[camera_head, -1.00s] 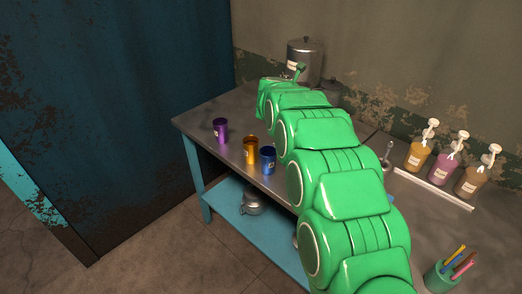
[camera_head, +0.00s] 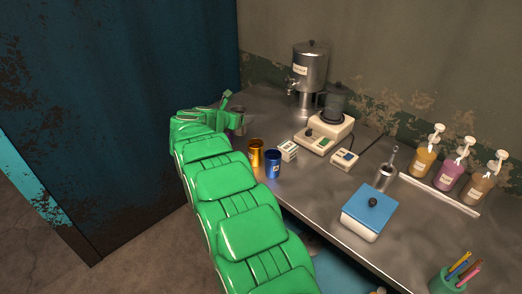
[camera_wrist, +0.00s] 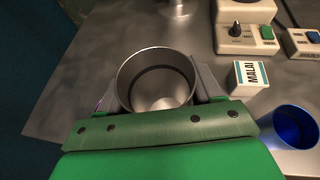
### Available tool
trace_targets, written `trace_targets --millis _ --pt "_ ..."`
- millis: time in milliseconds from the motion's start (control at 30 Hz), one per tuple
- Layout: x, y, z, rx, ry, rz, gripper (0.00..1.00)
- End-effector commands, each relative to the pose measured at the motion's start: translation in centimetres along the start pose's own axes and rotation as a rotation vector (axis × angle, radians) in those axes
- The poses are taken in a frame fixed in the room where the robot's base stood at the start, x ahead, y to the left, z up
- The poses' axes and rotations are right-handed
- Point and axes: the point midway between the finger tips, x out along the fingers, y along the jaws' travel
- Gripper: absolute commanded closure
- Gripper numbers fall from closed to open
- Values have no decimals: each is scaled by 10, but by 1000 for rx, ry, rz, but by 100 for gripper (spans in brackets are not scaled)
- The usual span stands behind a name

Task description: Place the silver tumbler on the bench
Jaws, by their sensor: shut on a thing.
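The silver tumbler (camera_wrist: 157,76) is an open, empty-looking metal cup seen from above in the wrist view, between the two fingers of my gripper (camera_wrist: 160,92). My gripper is shut on it. In the head view the tumbler (camera_head: 239,120) shows partly past my green wrist, above or at the far left part of the bench. The bench (camera_head: 325,205) is a grey metal worktop. I cannot tell whether the tumbler's base touches it.
A gold cup (camera_head: 256,153) and a blue cup (camera_head: 273,165) stand near the bench's front edge, beside a small MALAI box (camera_head: 289,151). A white appliance (camera_head: 320,138), an urn (camera_head: 310,70) and a blue-lidded box (camera_head: 369,213) stand farther right.

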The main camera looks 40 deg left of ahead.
Motion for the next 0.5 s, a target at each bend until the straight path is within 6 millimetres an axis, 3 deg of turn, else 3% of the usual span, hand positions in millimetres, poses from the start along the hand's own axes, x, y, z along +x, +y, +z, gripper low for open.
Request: trace_targets --millis 300,500 --pt "18 2 -47 -4 2 0 66" --pt "23 3 -57 -1 1 0 66"
